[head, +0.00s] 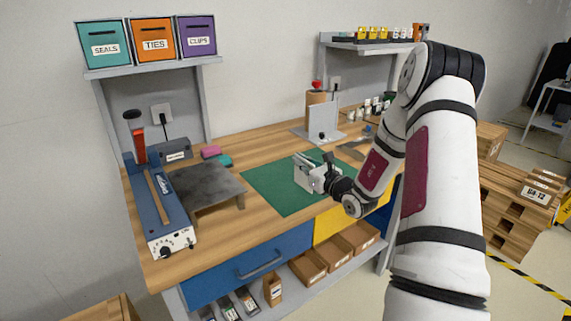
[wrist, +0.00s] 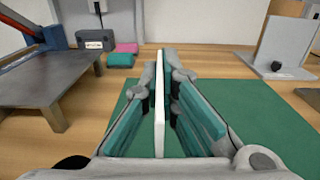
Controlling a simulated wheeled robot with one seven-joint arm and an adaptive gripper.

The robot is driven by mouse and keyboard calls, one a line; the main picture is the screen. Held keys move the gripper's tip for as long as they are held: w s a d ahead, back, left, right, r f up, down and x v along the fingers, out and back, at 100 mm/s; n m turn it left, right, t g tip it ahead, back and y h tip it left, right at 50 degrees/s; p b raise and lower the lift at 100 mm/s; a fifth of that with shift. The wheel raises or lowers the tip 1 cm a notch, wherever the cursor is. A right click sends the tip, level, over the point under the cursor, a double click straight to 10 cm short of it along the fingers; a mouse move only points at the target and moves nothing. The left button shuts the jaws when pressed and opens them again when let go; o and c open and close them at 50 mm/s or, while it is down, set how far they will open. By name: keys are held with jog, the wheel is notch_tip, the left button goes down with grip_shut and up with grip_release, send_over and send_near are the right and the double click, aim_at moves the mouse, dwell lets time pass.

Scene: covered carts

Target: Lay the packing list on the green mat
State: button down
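The packing list (wrist: 159,105) is a thin white sheet or card, seen edge-on and upright in the wrist view. My gripper (wrist: 164,85) has its teal-padded fingers closed in on both sides of it. In the head view my gripper (head: 317,178) is over the middle of the green mat (head: 273,188), with a pale upright shape at its front. The mat also shows in the wrist view (wrist: 255,125), below and to the right. I cannot tell whether the sheet's lower edge touches the mat. Its printed face is hidden.
A dark metal platform (head: 197,184) and a blue sealer (head: 158,205) stand left of the mat. Pink (head: 210,151) and teal (head: 222,161) blocks lie behind it. A grey upright stand (head: 324,122) is at the back. The mat's left and front parts are bare.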

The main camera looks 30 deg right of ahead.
jog(key=shift+w+f, duration=0.8)
jog(key=shift+w, duration=1.3)
jog(key=shift+w+f, duration=0.75)
jog(key=shift+w, duration=1.35)
jog(key=shift+w+f, duration=0.8)
jog(key=shift+w, duration=1.3)
jog(key=shift+f, duration=0.1)
jog(key=shift+f, duration=0.25)
jog(key=c, duration=1.8)
grip_release()
